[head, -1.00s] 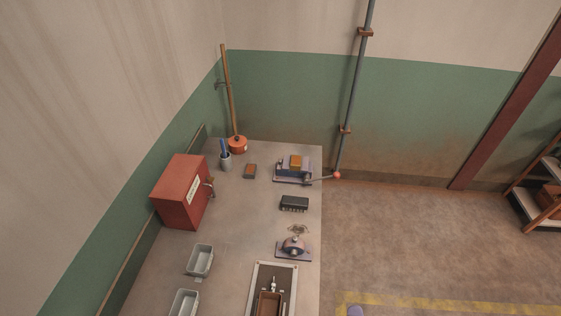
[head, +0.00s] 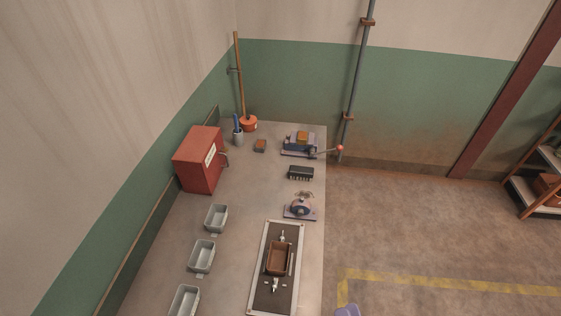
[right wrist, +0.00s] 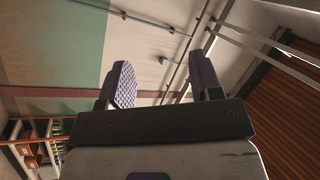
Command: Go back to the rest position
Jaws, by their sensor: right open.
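My right gripper (right wrist: 160,78) shows in the right wrist view with its two dark purple fingers apart and nothing between them. Beyond the fingers are the wall, pipes and a brown shutter, and no object is near them. In the head view only a small purple piece of my right gripper (head: 347,310) shows at the bottom edge, over the floor to the right of the bench (head: 240,215). My left gripper is in neither view.
The bench carries a red cabinet (head: 198,160), grey bins (head: 202,257) on the left, a brown container (head: 278,258) on a dark plate, a round-topped device (head: 300,207), a black block (head: 300,173) and a lever device (head: 300,145). The floor right of the bench is clear.

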